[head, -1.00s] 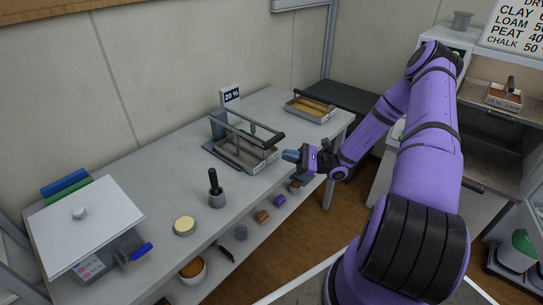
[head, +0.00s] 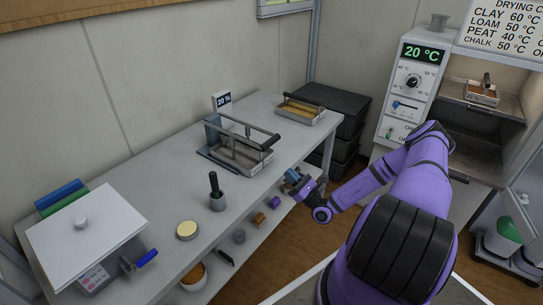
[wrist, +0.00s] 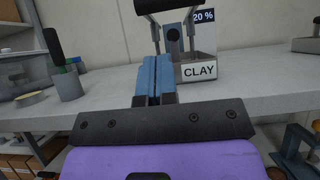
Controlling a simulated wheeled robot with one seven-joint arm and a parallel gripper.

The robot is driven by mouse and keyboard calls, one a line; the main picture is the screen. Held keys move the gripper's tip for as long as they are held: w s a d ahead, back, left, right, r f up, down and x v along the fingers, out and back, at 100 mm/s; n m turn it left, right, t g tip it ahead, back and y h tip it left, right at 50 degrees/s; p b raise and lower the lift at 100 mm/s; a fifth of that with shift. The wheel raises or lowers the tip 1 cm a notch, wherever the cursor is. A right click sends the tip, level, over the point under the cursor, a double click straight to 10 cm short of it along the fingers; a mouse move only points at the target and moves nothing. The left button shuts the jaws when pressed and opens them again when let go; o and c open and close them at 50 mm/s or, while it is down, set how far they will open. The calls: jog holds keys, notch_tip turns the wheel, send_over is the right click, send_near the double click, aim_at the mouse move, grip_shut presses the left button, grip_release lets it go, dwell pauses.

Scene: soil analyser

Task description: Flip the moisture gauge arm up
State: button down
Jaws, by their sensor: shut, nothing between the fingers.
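The moisture gauge (head: 212,130) stands on the bench with its arm (head: 243,126) lying roughly level over a soil tray (head: 262,165). The arm ends in a dark cross bar (head: 270,142) toward the bench's front edge. In the wrist view the dark bar (wrist: 165,5) is at the top, above the tray labelled CLAY (wrist: 205,70). A display (wrist: 204,17) behind reads 20 %. My gripper (head: 291,174) is in front of the bench edge, apart from the bar and lower than it. Its blue fingers (wrist: 155,75) are together and empty, pointing toward the gauge.
Another soil tray (head: 300,110) sits farther back on the bench. A mortar with pestle (head: 217,196), a round tin (head: 187,230) and a white-lidded box (head: 85,230) stand to the left. The shelf below holds small items. An oven panel (head: 410,90) is at right.

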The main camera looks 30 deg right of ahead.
jog(key=shift+w+r, duration=0.1)
jog(key=x, duration=0.9)
jog(key=shift+w+r, duration=0.15)
jog(key=shift+w, duration=0.15)
jog(key=shift+a, duration=0.15)
